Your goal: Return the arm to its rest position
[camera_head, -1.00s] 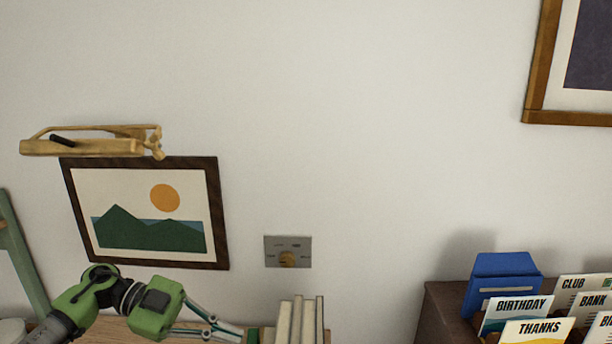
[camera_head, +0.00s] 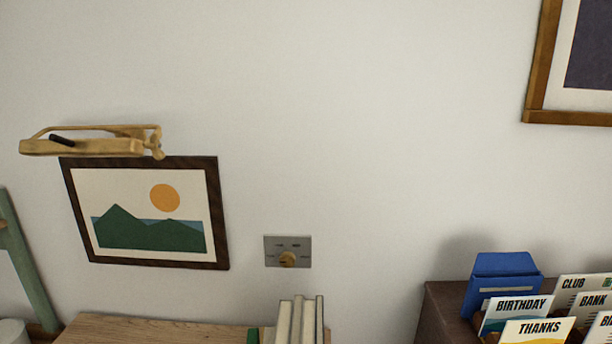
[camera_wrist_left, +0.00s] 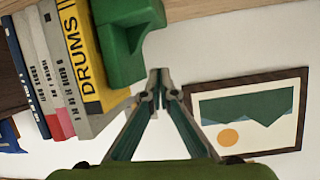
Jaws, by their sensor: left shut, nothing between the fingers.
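My left gripper (camera_wrist_left: 158,82) shows in the left wrist view with its two fingers together and nothing between them. It points toward a wooden surface, with a row of books (camera_wrist_left: 60,60) and a green object (camera_wrist_left: 130,40) close to its left. The framed landscape picture (camera_wrist_left: 250,112) is to its right in that view. My left arm and gripper are out of the head view. My right gripper is in neither view.
In the head view, a wooden surface (camera_head: 150,331) with upright books (camera_head: 300,322) is at the bottom. A wall dial plate (camera_head: 287,252) is above it. A brass picture lamp (camera_head: 90,143) hangs over the landscape picture. A dark cabinet (camera_head: 436,312) with card files is at right.

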